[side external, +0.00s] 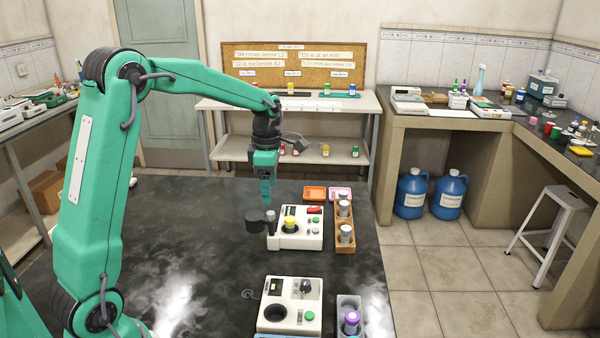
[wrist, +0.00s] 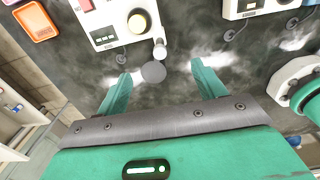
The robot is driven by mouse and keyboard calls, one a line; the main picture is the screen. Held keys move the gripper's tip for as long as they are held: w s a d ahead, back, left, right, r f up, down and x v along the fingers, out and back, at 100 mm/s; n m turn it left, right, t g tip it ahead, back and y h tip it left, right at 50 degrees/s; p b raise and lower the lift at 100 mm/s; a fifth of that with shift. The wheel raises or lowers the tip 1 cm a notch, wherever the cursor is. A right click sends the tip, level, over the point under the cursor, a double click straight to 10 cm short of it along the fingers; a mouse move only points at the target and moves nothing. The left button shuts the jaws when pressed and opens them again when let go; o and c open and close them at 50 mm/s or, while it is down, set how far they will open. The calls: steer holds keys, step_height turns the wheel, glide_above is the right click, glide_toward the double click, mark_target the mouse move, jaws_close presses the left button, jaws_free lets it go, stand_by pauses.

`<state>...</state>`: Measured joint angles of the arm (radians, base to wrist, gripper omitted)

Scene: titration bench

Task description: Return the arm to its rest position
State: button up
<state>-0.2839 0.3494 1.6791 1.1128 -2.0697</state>
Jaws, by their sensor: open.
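My green arm reaches over the black table, and my gripper (side external: 267,190) hangs pointing down above it, left of the white titration device (side external: 290,240). In the wrist view my gripper (wrist: 158,88) shows two green fingers spread apart with nothing held between them. A grey round disc (wrist: 154,72) shows beyond the fingertips, next to the device. In the side view a dark round part (side external: 258,221) stands at the device's left, just below my gripper. The exact gap between my fingertips and that part is hard to tell.
A second device (side external: 278,315) stands at the table front, with a grey rack (side external: 347,330) holding a purple-capped bottle beside it. A wooden rack (side external: 345,210) of jars and orange (side external: 314,193) and pink trays lie at the right edge. The table's left side is clear.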

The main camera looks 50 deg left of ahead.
steer(key=shift+s+d+r+m, duration=0.2)
steer(key=shift+d+r+m, duration=0.05)
steer(key=shift+r+m, duration=0.1)
steer(key=s+d+r+m+t, duration=0.2)
steer(key=s+d+m, duration=0.4)
steer(key=s+m, duration=0.4)
steer(key=s+d+r+m+t, duration=0.3)
steer(key=s+d+m, duration=0.3)
steer(key=s+m, duration=0.5)
steer(key=r+m, duration=0.1)
steer(key=m, duration=0.4)
steer(key=shift+s+d+r+t, duration=0.2)
steer(key=shift+s+r+t, duration=0.1)
steer(key=shift+r, duration=0.1)
